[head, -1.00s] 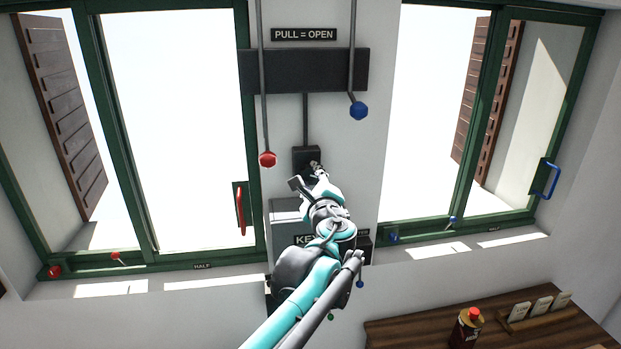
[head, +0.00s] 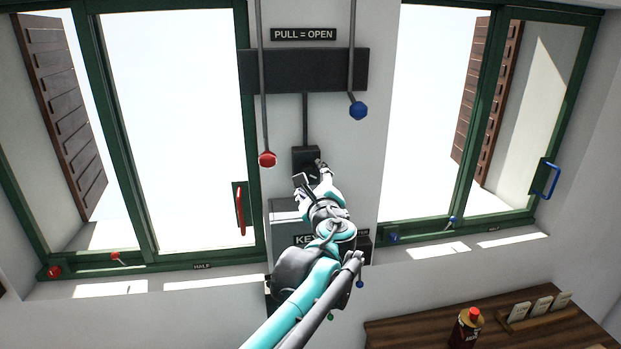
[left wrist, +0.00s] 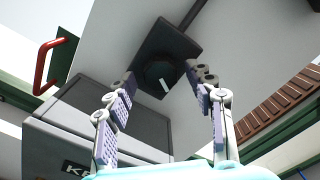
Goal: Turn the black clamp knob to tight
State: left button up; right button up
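The black clamp knob (left wrist: 158,72) is round and faceted with a white pointer line, and sits on a dark box (left wrist: 150,45) on the wall. In the left wrist view the line slants toward the lower right. In the head view the dark box (head: 304,154) is on the pillar between the windows, and my gripper hides the knob. My left gripper (head: 310,172) is at the lower part of the box. In the left wrist view its fingers (left wrist: 160,78) are spread, one on each side of the knob, with gaps visible. My right gripper is not in view.
A grey key box (left wrist: 100,115) is just below the knob. Red-ended (head: 267,159) and blue-ended (head: 358,111) pull rods hang on either side of the dark box. Green-framed windows flank the pillar. A wooden table (head: 400,335) with a red-capped bottle (head: 468,328) is at lower right.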

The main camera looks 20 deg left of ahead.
pick_arm(q)
jog(key=v, duration=1.2)
jog(key=shift+f, duration=0.15)
jog(key=s+a+f+n+g+h+b, duration=0.1)
jog(key=s+a+f+n+g+b, duration=0.3)
jog(key=f, duration=0.6)
jog(key=s+d+f+n+h+b, duration=0.1)
jog(key=s+f+n+b, duration=0.3)
jog(key=f, duration=0.6)
jog(key=s+a+f+n+g+h+b, duration=0.1)
jog(key=a+f+n+g+b, duration=0.1)
jog(key=f+b, duration=0.6)
jog(key=s+d+f+n+h+b, duration=0.2)
jog(key=s+f+n+b, duration=0.1)
jog(key=f, duration=0.6)
jog(key=s+d+f+n+g+h+b, duration=0.1)
jog(key=s+d+f+n+h+b, duration=0.1)
jog(key=f, duration=0.8)
jog(key=s+d+f+n+g+h+b, duration=0.1)
jog(key=s+d+f+n+h+b, duration=0.1)
jog(key=s+f+n+b, duration=0.3)
notch_tip(320, 180, down, 4)
jog(key=shift+d+f+b, duration=0.25)
jog(key=shift+d+b, duration=0.4)
jog(key=shift+b, duration=0.05)
jog(key=shift+s, duration=0.15)
